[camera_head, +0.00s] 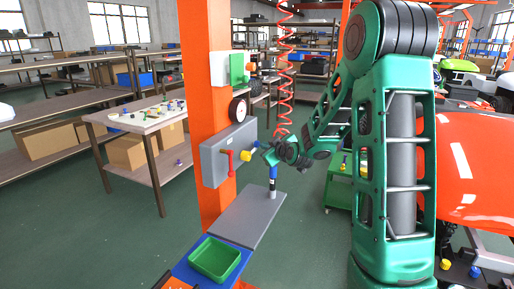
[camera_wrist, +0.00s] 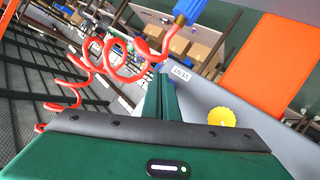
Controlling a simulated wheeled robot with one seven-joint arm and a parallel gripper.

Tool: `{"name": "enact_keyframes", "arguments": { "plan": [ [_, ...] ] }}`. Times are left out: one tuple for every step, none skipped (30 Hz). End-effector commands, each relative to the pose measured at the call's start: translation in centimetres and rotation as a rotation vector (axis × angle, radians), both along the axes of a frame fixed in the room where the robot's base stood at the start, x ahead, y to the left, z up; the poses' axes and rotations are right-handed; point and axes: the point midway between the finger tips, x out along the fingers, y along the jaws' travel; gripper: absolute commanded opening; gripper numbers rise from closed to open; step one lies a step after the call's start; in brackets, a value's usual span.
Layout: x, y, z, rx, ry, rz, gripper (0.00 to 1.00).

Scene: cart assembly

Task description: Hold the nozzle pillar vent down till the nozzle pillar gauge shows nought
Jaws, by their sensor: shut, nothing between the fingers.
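The orange pillar (camera_head: 213,108) carries a grey box (camera_head: 219,159) with a red lever (camera_head: 230,157) and a yellow knob (camera_head: 247,154). The yellow knob, perhaps the vent, also shows in the wrist view (camera_wrist: 221,117), right of my fingers. Two round black parts, perhaps gauges, sit above the box: a lower one (camera_head: 238,109) and an upper one (camera_head: 256,87). Their faces cannot be read. My gripper (camera_head: 267,153) is shut and empty just right of the yellow knob; in the wrist view its fingers (camera_wrist: 164,97) lie beside the grey box. I cannot tell whether they touch the knob.
A red coiled hose (camera_head: 284,65) hangs behind my gripper. A blue nozzle (camera_head: 273,174) stands on the grey shelf (camera_head: 238,218) below. A green tray (camera_head: 214,260) sits in front. A table with small parts (camera_head: 150,118) stands left; an orange vehicle body (camera_head: 475,165) is at right.

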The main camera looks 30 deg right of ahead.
Motion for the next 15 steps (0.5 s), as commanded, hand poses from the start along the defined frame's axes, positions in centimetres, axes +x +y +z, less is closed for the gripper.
{"name": "enact_keyframes", "arguments": {
  "plan": [
    [0.05, 0.04, -0.01, 0.000, 0.000, 0.000, 0.00],
    [0.08, 0.07, -0.01, 0.000, 0.000, 0.000, 0.00],
    [0.11, 0.08, -0.01, 0.000, 0.000, 0.000, 0.00],
    [0.13, 0.10, -0.02, -0.001, 0.000, 0.000, 0.00],
    [0.15, 0.12, -0.01, -0.001, 0.000, 0.000, 0.00],
    [0.19, 0.14, -0.02, -0.001, 0.000, 0.000, 0.00],
    [0.21, 0.15, -0.01, -0.001, 0.000, 0.000, 0.00],
    [0.23, 0.17, -0.02, -0.001, 0.000, 0.000, 0.00],
    [0.27, 0.20, -0.01, -0.001, 0.000, 0.000, 0.00],
    [0.29, 0.22, -0.02, -0.001, 0.000, 0.000, 0.00],
    [0.32, 0.24, -0.01, -0.001, 0.000, 0.000, 0.00],
    [0.36, 0.27, -0.02, -0.001, 0.000, 0.000, 0.00],
    [0.38, 0.29, -0.01, -0.001, 0.000, 0.000, 0.00],
    [0.40, 0.31, -0.01, -0.001, 0.000, 0.000, 0.00],
    [0.44, 0.35, -0.01, -0.001, 0.000, 0.000, 0.00]
  ]
}}
